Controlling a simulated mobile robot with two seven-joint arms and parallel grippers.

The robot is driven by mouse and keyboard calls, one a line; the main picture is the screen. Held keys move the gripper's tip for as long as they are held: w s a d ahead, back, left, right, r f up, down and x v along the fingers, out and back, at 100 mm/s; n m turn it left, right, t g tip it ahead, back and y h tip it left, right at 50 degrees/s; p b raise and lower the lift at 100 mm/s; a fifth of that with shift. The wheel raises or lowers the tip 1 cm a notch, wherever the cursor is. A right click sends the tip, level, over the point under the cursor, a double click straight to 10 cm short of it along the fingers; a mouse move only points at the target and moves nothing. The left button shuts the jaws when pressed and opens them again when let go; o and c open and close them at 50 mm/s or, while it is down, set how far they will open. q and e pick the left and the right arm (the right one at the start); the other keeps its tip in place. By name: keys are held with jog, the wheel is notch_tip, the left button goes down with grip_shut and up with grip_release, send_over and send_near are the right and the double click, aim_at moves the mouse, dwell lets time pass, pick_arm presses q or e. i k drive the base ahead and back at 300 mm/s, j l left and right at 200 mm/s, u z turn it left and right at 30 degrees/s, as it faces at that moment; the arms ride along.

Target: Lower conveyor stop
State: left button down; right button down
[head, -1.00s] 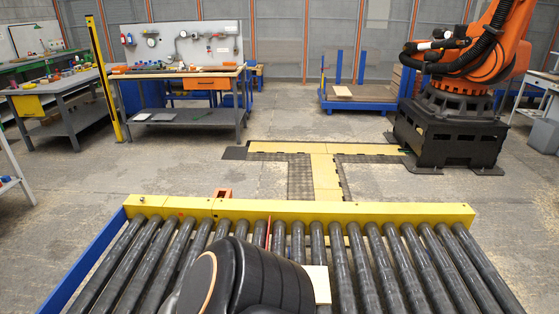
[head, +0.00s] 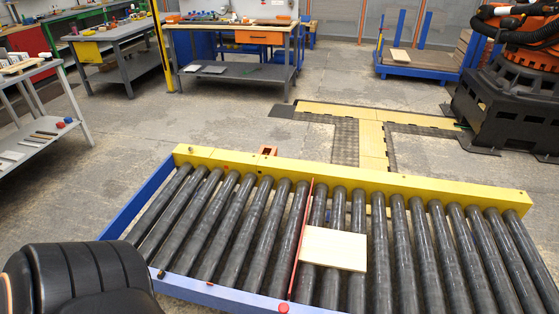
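A roller conveyor (head: 400,240) fills the lower part of the head view, with dark rollers between a yellow far beam (head: 350,178) and a blue near rail (head: 215,294). A thin red bar (head: 302,238), which looks like the conveyor stop, runs across between two rollers and stands slightly up. A pale wooden board (head: 334,249) lies flat on the rollers, its left edge at or touching the red bar. A red knob (head: 283,308) sits on the near rail by the bar's near end. Neither gripper is in view; a black padded part, probably my arm, shows at lower left.
A blue side rail (head: 140,200) closes the conveyor's left end. A grey shelf table (head: 38,120) stands at the left, with a workbench (head: 232,70) behind. An orange robot arm (head: 520,65) on a black base stands at the far right. Open floor lies beyond the conveyor.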

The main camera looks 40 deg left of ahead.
aim_at(284, 309)
jog(key=k+j+u, duration=0.15)
jog(key=u, duration=0.15)
jog(key=k+j+u, duration=0.1)
jog(key=j+u, duration=0.15)
jog(key=j, duration=0.15)
jog(key=k+j, duration=0.1)
jog(key=j, duration=0.15)
jog(key=k+j, duration=0.1)
jog(key=j, duration=0.2)
jog(key=k+j, duration=0.1)
jog(key=j, duration=0.15)
jog(key=i+l+z, duration=0.1)
jog(key=i+z, duration=0.5)
jog(key=i, duration=0.05)
